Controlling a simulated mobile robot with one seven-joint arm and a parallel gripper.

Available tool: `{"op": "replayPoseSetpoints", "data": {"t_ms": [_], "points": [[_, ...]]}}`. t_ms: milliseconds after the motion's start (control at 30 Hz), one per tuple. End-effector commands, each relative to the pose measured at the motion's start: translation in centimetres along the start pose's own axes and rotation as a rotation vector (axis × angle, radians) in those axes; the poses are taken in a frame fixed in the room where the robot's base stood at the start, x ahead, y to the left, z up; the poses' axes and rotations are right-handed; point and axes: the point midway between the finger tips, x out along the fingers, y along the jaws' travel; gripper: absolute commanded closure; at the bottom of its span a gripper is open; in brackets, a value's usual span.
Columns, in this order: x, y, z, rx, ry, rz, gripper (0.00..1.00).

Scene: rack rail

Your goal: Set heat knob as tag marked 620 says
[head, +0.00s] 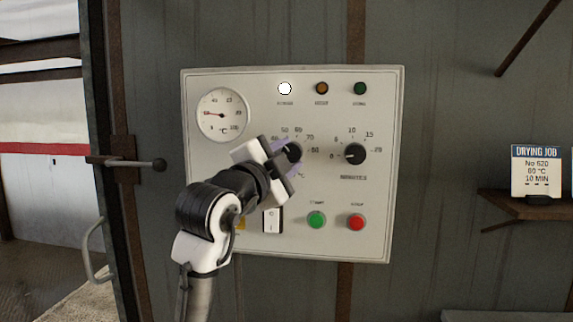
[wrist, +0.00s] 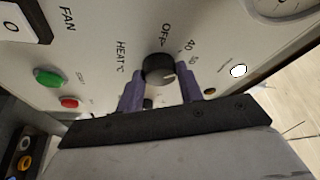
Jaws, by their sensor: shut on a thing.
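The tag (head: 536,170) at the right in the head view reads DRYING JOB, No 620, 60 °C, 10 MIN. The black heat knob (head: 293,152) is on the pale control panel (head: 230,160), partly hidden by my gripper (head: 285,160). In the wrist view the heat knob (wrist: 160,68) sits between the two purple fingers of my gripper (wrist: 160,88), which is shut on it. Its white mark shows at the knob's lower right there. The exact number it points at I cannot tell.
The minutes knob (head: 355,154) points left, near 0. A temperature gauge (head: 222,115) is at upper left. The power lamp (head: 285,88) is lit white. A green button (head: 316,220) and a red button (head: 356,222) sit below. A door lever (head: 140,163) sticks out left of the panel.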

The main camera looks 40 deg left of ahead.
Motion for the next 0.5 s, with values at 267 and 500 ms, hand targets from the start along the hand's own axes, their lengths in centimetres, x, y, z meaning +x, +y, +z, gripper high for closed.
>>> {"op": "replayPoseSetpoints", "data": {"t_ms": [267, 500], "points": [[0.02, -0.27, -0.08, 0.244, 0.000, 0.103, 0.86], [0.07, -0.51, -0.16, 0.454, 0.000, 0.190, 0.86]]}}
